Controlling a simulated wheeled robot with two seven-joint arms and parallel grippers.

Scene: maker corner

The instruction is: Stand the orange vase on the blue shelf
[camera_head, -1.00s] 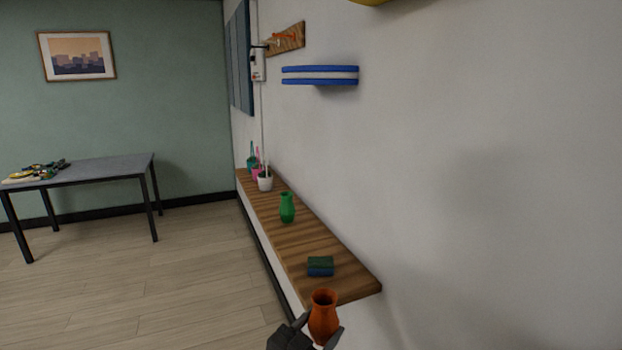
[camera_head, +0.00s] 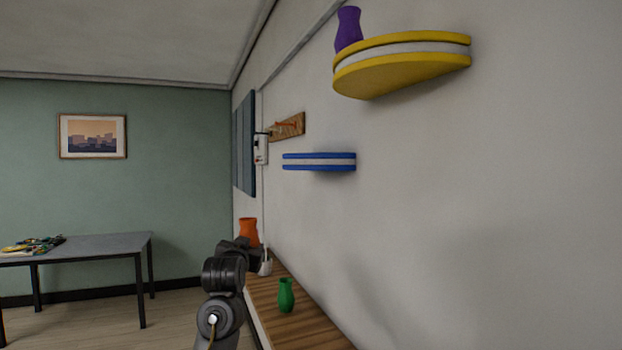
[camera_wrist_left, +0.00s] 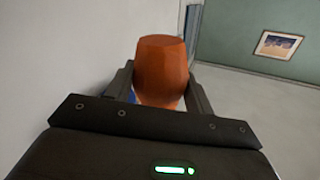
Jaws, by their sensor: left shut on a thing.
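The orange vase (camera_head: 248,232) is held up by my left gripper (camera_head: 250,249), above the wooden bench in the head view. In the left wrist view the vase (camera_wrist_left: 162,70) sits between the two fingers of the left gripper (camera_wrist_left: 160,92), which are shut on it. My arm hides its lower part in the head view. The blue shelf (camera_head: 320,155) is on the wall, to the right of the vase and higher in the picture. It has blue edges with a white band, and nothing shows standing on it. My right gripper is not in view.
A yellow shelf (camera_head: 400,72) with a purple vase (camera_head: 348,28) is higher on the wall, nearer me. A green vase (camera_head: 286,295) and a white cup (camera_head: 265,264) stand on the wooden bench (camera_head: 310,325). A peg board (camera_head: 288,127) hangs beyond the blue shelf.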

